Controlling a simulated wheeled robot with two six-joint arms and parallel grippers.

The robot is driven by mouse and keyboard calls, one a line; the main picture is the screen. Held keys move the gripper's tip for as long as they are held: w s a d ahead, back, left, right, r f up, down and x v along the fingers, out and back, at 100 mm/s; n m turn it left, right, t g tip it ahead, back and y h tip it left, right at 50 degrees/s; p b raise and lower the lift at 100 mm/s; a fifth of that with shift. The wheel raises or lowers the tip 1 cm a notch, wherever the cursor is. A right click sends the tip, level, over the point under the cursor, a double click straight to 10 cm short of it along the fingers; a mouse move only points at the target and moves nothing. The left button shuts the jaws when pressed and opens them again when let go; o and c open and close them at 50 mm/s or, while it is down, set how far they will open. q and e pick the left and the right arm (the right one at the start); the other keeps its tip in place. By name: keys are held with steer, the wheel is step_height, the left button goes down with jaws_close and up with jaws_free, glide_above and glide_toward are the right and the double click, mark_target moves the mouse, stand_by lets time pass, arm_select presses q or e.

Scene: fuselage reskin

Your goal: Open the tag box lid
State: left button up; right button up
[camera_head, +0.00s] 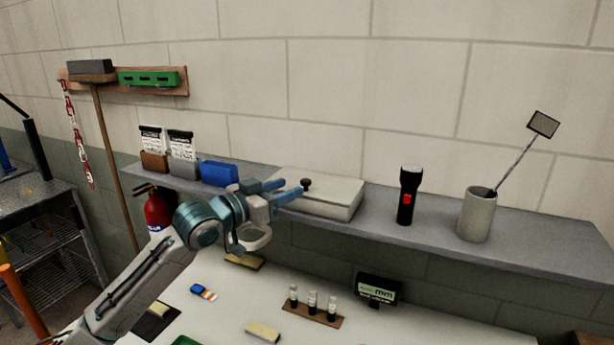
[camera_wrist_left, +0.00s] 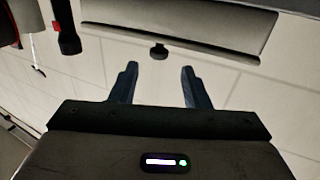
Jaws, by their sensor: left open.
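The tag box, a flat pale beige box (camera_head: 330,200) with a dark round knob (camera_head: 306,184) on its lid, sits on the grey shelf. The lid looks shut. My left gripper (camera_head: 292,192) is at the box's left end, with its blue fingers pointing toward the knob. In the left wrist view, which is upside down, the box (camera_wrist_left: 190,28) lies across the top, and the knob (camera_wrist_left: 159,51) lines up with the gap between the open fingers (camera_wrist_left: 159,72). The knob appears just beyond the fingertips, not between them. My right gripper is not in view.
A black flashlight (camera_head: 408,195) and a beige cup (camera_head: 477,214) holding a mirror stick stand right of the box. A blue block (camera_head: 219,173) and tag holders (camera_head: 182,155) stand left. Below is a white table (camera_head: 230,320) with small parts and vials.

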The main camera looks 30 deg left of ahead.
mark_target(306, 180)
arm_select(q)
steer(key=p+x, duration=0.2)
steer(key=x, duration=0.3)
steer(key=shift+w+d+r, duration=0.15)
steer(key=shift+w, duration=0.1)
steer(key=shift+w+d+p, duration=0.1)
steer(key=shift+w+p, duration=0.15)
steer(key=shift+p, duration=0.05)
steer(key=shift+w+d, duration=0.15)
steer(key=shift+w, duration=0.1)
jaws_close()
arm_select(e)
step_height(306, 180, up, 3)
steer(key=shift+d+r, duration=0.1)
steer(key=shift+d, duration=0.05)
